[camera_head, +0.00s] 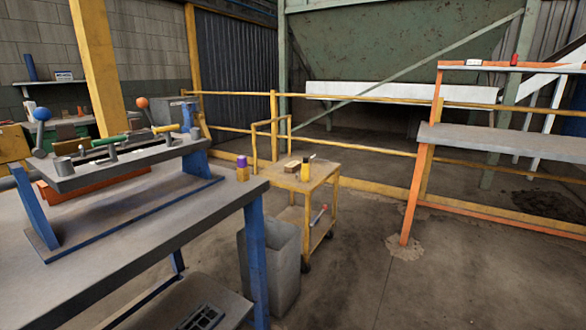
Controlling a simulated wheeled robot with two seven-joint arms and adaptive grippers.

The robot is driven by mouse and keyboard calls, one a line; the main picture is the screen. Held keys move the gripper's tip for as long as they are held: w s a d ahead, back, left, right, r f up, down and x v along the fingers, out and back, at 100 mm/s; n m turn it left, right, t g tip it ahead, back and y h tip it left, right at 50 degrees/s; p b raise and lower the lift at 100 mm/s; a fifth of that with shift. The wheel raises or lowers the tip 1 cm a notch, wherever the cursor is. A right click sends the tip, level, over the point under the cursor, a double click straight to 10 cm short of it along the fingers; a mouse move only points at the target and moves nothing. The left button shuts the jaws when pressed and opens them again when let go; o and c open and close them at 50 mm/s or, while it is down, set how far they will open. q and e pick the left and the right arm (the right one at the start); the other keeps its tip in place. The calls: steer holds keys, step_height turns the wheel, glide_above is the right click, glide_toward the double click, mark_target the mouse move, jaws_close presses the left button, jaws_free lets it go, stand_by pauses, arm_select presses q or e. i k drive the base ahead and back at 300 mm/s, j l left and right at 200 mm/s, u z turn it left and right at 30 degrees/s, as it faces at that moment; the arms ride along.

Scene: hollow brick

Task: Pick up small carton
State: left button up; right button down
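A small tan box (292,166), which may be the small carton, lies on top of the yellow cart (322,177) near the middle of the view. A small yellow item with a dark top (305,172) stands just to its right. Another small pale box (473,62) sits on the upper shelf of the orange rack at the right; I cannot tell which box is the carton. Neither of my grippers is in view.
A grey bin (280,265) stands between table and cart. Yellow railings (350,98) run behind. The floor (400,290) at front right is clear.

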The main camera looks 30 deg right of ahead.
mark_target(293, 166)
steer(key=i+l+u, duration=0.1)
steer(key=i+l, duration=0.15)
steer(key=l, duration=0.35)
steer(key=i+l, duration=0.25)
steer(key=l, duration=0.35)
steer(key=i+l+u, duration=0.15)
steer(key=l, duration=0.45)
steer(key=i+l, duration=0.25)
steer(key=l, duration=0.4)
steer(key=i+l+u, duration=0.15)
steer(key=l, duration=0.45)
steer(key=i+l+u, duration=0.1)
steer(key=i+l, duration=0.15)
steer(key=l, duration=0.4)
steer(key=i+l, duration=0.15)
steer(key=l, duration=0.55)
steer(key=i+l+u, duration=0.15)
steer(key=l, duration=0.5)
